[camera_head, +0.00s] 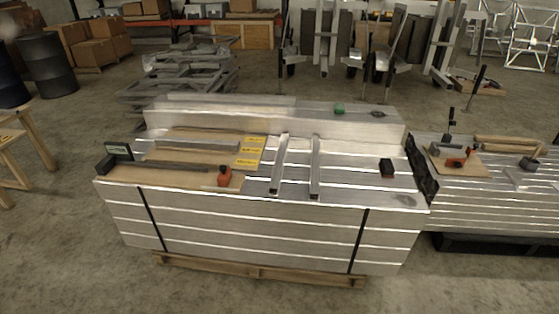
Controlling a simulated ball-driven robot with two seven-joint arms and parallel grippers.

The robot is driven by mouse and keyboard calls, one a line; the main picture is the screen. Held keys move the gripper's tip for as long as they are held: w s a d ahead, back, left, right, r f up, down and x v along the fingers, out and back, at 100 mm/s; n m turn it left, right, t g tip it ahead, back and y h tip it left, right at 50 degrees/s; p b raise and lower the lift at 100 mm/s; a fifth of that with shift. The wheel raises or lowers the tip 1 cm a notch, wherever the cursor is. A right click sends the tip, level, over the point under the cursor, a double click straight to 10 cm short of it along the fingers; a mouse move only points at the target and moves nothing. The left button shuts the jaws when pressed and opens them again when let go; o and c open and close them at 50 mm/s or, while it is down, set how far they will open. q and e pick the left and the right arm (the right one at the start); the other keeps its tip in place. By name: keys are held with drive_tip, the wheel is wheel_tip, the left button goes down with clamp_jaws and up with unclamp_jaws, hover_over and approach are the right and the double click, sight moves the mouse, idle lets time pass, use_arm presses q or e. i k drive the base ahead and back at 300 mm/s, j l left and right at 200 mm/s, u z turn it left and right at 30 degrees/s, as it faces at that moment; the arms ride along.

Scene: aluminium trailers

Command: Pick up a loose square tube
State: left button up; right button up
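Two loose square tubes lie side by side on the silver slatted stack in the middle of the head view. The left tube (279,165) and the right tube (315,166) are grey metal, run front to back, and lie apart from each other with a narrow gap between. Another long grey bar (198,146) lies crosswise on a brown board to their left, and a darker bar (178,165) lies in front of it. Neither of my grippers is in view.
The stack (250,230) stands on a wooden pallet (260,272). An orange tool (224,176) sits left of the tubes, a small black block (387,168) right of them. A lower stack (500,215) with tools adjoins at right. Open floor (60,250) lies in front and left.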

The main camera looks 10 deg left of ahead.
sight(274, 184)
drive_tip(key=i+l, duration=0.45)
drive_tip(key=i+l+u, duration=0.1)
drive_tip(key=i+l, duration=0.3)
drive_tip(key=l, duration=0.25)
